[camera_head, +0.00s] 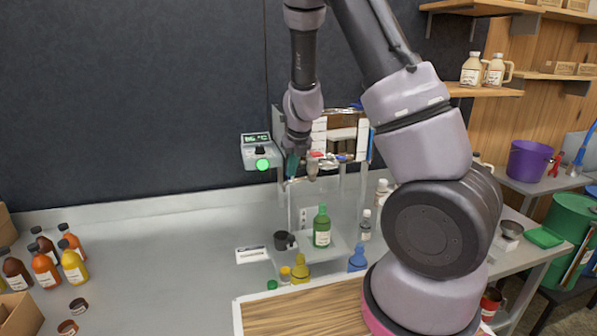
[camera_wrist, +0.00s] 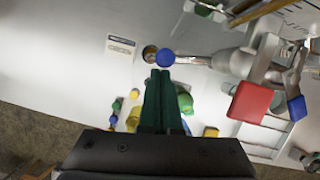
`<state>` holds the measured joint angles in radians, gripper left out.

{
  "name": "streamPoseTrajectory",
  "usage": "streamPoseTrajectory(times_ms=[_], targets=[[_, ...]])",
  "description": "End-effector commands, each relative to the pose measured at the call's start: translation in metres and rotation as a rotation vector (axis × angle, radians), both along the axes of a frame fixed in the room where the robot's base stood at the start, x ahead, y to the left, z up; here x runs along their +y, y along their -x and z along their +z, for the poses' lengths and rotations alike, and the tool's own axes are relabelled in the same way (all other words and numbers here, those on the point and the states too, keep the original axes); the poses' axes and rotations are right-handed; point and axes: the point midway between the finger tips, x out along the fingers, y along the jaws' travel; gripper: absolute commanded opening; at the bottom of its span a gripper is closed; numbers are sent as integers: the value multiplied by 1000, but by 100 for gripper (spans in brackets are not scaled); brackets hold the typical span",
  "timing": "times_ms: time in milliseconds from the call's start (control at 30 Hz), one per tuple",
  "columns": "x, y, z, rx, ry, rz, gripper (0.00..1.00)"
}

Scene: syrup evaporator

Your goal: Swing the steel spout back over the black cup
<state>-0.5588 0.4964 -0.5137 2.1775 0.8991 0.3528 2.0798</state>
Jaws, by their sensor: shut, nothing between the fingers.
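The black cup (camera_head: 281,240) stands on the bench below the evaporator frame, left of a green bottle (camera_head: 322,228). The steel spout (camera_wrist: 195,60) shows in the wrist view as a pale pipe running left from the machine to a round blue end (camera_wrist: 165,57). In that view the blue end partly overlaps the cup's dark round mouth (camera_wrist: 149,53); I cannot tell its height above it. My gripper (camera_head: 291,170) is shut and empty, pointing down near the spout in the head view. Its teal fingers (camera_wrist: 160,76) end just below the blue end in the wrist view.
The evaporator frame (camera_head: 364,150), with a green-lit display box (camera_head: 262,155), is close to my gripper. A white label card (camera_head: 252,255), a yellow bottle (camera_head: 300,269) and a blue bottle (camera_head: 357,258) stand near the cup. The bench's left middle is clear.

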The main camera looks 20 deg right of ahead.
Motion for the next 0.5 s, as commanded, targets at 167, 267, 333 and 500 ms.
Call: streamPoseTrajectory(times_ms=[167, 267, 333, 500], targets=[[6, -10, 0, 0, 1, 4, 0], [7, -15, 0, 1, 1, 3, 0], [8, -17, 0, 1, 2, 4, 0], [10, -21, 0, 1, 1, 4, 0]])
